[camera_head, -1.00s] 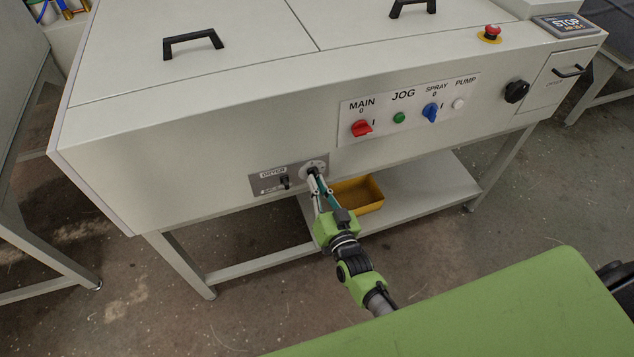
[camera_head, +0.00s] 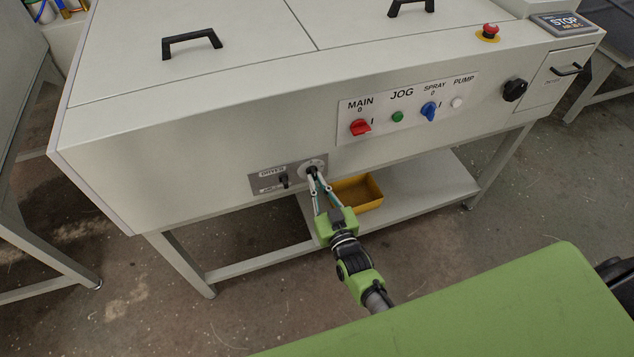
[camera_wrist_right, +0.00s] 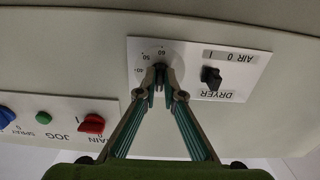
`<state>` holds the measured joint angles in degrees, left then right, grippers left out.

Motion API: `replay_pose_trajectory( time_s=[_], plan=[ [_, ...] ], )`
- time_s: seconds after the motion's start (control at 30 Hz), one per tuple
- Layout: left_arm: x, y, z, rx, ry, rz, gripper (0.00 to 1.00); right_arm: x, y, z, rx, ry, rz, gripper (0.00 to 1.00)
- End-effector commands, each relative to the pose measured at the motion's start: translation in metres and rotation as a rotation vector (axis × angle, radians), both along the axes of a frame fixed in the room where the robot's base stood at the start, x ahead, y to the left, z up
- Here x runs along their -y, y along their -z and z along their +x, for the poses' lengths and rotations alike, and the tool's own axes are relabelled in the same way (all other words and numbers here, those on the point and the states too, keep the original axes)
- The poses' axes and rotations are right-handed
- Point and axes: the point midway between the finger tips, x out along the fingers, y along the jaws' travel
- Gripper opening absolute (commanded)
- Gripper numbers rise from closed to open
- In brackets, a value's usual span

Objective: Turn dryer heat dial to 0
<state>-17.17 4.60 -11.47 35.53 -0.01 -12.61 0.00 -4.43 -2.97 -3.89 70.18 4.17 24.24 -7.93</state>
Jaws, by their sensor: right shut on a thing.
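The dryer heat dial (camera_head: 312,169) is a small black knob on a white scale, at the right of the dryer panel (camera_head: 264,187) on the machine's front. In the right wrist view the dial (camera_wrist_right: 160,73) shows upside down, with 40, 50 and 60 legible near it. My right gripper (camera_head: 314,176) is shut on the dial; its fingertips (camera_wrist_right: 161,92) meet at the knob in the wrist view. The fingers hide part of the knob, and I cannot tell where its pointer stands. My left gripper is not in view.
A black dryer air switch (camera_head: 284,181) sits just left of the dial. The main panel (camera_head: 380,133) with red, green and blue controls is up to the right. A yellow tray (camera_head: 372,205) rests on the lower shelf (camera_head: 440,188) behind my arm.

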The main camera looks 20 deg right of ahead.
Motion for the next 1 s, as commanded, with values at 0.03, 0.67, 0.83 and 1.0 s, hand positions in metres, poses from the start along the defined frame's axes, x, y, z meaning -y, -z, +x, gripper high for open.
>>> replay_pose_trajectory(
  time_s=[0.03, 0.67, 0.83, 1.0],
  plan=[
    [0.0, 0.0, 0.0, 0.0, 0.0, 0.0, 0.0, 0.0, 0.003, -0.001, -0.006, -0.001, -0.003, 0.0],
    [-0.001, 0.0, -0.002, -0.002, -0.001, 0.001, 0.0, 0.0, 0.001, -0.006, -0.002, 0.0, 0.0, 0.25],
    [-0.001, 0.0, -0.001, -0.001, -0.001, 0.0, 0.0, 0.001, 0.002, -0.031, -0.005, -0.001, -0.001, 0.25],
    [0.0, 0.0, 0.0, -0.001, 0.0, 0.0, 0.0, 0.002, 0.002, -0.067, -0.005, -0.001, -0.001, 0.25]
  ],
)
